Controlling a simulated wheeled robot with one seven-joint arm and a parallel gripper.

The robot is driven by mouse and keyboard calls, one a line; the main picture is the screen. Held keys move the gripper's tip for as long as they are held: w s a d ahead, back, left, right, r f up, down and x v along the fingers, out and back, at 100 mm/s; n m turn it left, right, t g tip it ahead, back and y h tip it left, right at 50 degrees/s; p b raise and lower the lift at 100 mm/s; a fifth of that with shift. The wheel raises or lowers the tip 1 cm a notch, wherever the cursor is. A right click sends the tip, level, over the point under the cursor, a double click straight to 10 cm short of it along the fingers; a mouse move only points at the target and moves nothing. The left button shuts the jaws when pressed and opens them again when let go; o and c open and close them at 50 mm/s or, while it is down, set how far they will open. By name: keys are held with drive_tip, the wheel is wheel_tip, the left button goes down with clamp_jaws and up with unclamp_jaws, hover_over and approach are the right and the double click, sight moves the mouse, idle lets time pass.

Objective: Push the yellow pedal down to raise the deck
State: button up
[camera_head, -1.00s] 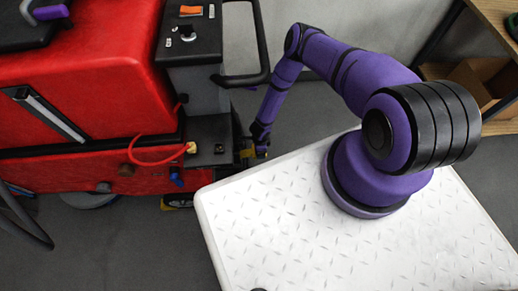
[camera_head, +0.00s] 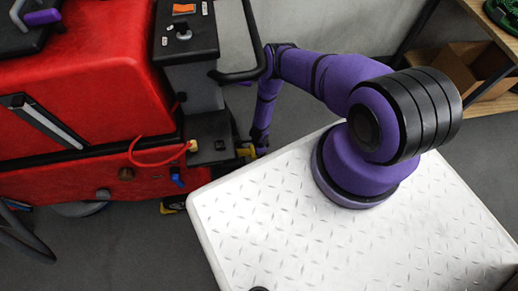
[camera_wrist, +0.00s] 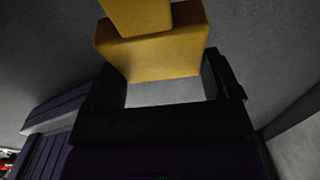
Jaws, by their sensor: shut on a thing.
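The yellow pedal (camera_head: 245,151) shows as a small yellow patch at the lower rear of the red floor scrubber (camera_head: 90,95), partly hidden by my gripper. My gripper (camera_head: 259,147) is down beside the scrubber's rear, at the pedal. In the wrist view, the yellow pedal (camera_wrist: 155,52) fills the top middle as a wide block with a smaller yellow part above it. My gripper's dark fingers (camera_wrist: 163,72) stand on either side of the block and are shut on it. The deck is mostly hidden under the scrubber body.
A black handle loop (camera_head: 240,75) juts from the scrubber above my gripper. A red hose (camera_head: 160,163) hangs on its side. My white base top fills the lower right. A shelf with a cardboard box (camera_head: 465,65) stands at the upper right. Grey floor lies between.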

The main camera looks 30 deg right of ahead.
drive_tip(key=shift+s+d+f, duration=0.15)
drive_tip(key=shift+d+f, duration=0.1)
drive_tip(key=shift+f, duration=0.1)
drive_tip(key=o, duration=1.1)
drive_tip(key=shift+a, duration=0.1)
drive_tip(key=shift+r, duration=0.15)
wheel_tip(320, 180, up, 11)
drive_tip(key=shift+f, duration=0.2)
